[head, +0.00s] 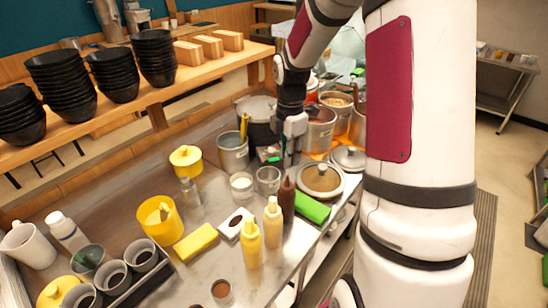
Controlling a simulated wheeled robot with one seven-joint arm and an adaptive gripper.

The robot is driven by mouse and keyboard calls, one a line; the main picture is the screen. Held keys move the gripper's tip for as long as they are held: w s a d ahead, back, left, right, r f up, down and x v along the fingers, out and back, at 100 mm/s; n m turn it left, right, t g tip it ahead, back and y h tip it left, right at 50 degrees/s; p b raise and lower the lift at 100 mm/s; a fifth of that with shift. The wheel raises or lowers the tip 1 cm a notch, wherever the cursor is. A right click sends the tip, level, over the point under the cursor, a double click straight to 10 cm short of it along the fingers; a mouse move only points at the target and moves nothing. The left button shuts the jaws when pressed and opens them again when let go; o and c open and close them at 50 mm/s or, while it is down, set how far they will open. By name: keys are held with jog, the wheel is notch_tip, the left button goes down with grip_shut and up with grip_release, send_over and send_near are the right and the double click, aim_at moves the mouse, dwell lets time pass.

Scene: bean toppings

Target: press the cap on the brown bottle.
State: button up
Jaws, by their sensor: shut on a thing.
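The brown bottle (287,200) stands upright on the steel counter, near its front edge, with a narrow pointed top. My gripper (287,160) points down just above and behind the bottle in the head view. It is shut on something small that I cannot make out. No separate cap can be told apart at this size. Whether the gripper touches the bottle's top cannot be told from this one view.
Yellow bottle (250,243) and tan bottle (273,222) stand left of the brown one; a green block (312,207) lies right. A lidded pot (321,181), glass cups (268,181) and metal pot (233,155) crowd behind. Bare counter shows at the front (195,275).

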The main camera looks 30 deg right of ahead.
jog(key=shift+w+d+f+b, duration=0.1)
jog(key=shift+f+b, duration=0.3)
jog(key=shift+f, duration=0.1)
jog(key=shift+f+b, duration=0.75)
jog(key=shift+f, duration=0.65)
jog(key=shift+f, duration=0.25)
jog(key=shift+f, duration=1.25)
jog(key=shift+f, duration=0.3)
jog(key=shift+f, duration=0.25)
jog(key=shift+f+p, duration=0.15)
jog(key=shift+p, duration=0.2)
